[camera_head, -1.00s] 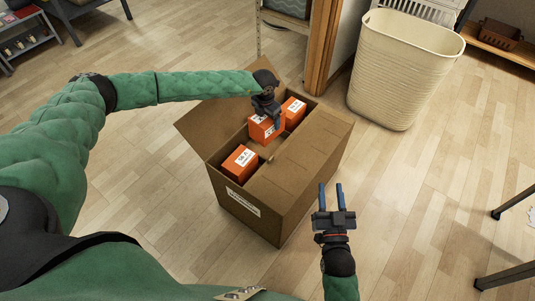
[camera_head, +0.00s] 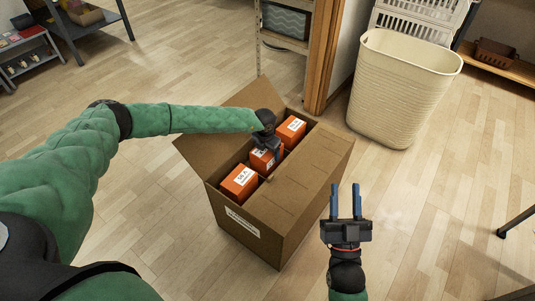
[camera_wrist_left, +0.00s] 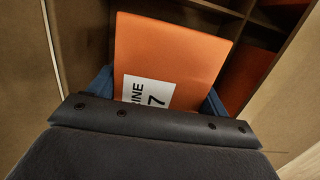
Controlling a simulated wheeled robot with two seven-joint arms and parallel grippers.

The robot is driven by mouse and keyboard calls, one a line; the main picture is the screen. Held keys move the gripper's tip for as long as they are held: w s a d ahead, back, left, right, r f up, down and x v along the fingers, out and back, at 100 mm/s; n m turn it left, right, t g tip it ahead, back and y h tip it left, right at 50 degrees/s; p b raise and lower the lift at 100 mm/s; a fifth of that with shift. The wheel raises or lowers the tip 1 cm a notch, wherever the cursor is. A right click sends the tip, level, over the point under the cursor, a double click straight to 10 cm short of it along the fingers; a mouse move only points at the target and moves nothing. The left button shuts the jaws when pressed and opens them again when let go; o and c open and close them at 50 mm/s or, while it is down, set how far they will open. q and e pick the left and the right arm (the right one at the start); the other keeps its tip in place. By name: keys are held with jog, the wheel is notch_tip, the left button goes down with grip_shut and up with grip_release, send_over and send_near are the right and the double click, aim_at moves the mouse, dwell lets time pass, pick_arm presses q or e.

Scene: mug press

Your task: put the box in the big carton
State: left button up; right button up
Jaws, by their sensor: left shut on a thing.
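The big carton (camera_head: 285,205) stands open on the floor, its left flap folded outward. Three orange boxes show at it: one near the front (camera_head: 240,184), one at the back (camera_head: 290,130), and one between them (camera_head: 262,160). My left gripper (camera_head: 266,146) is shut on the middle box and holds it down in the carton's opening, between the other two. In the left wrist view that orange box (camera_wrist_left: 170,58), with a white label, sits between the blue fingers. Whether it touches the carton's bottom is hidden. My right gripper (camera_head: 346,202) is open and empty, right of the carton.
A cream laundry basket (camera_head: 400,90) stands behind and right of the carton. A wooden post (camera_head: 322,55) and a shelf are behind it. Carton dividers (camera_wrist_left: 275,22) show in the left wrist view.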

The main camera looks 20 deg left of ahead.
pick_arm(q)
jog(key=shift+f, duration=0.55)
pick_arm(e)
jog(key=shift+s+d+r+t, duration=0.1)
jog(key=shift+s+r+t, duration=0.05)
jog(key=shift+r, duration=0.3)
jog(key=shift+s+r+t, duration=0.15)
jog(key=shift+r, duration=0.3)
pick_arm(q)
jog(key=shift+f, duration=0.1)
pick_arm(e)
jog(key=shift+s+r, duration=0.1)
jog(key=shift+r, duration=0.05)
pick_arm(q)
jog(key=o, duration=1.3)
pick_arm(e)
jog(key=shift+r, duration=0.15)
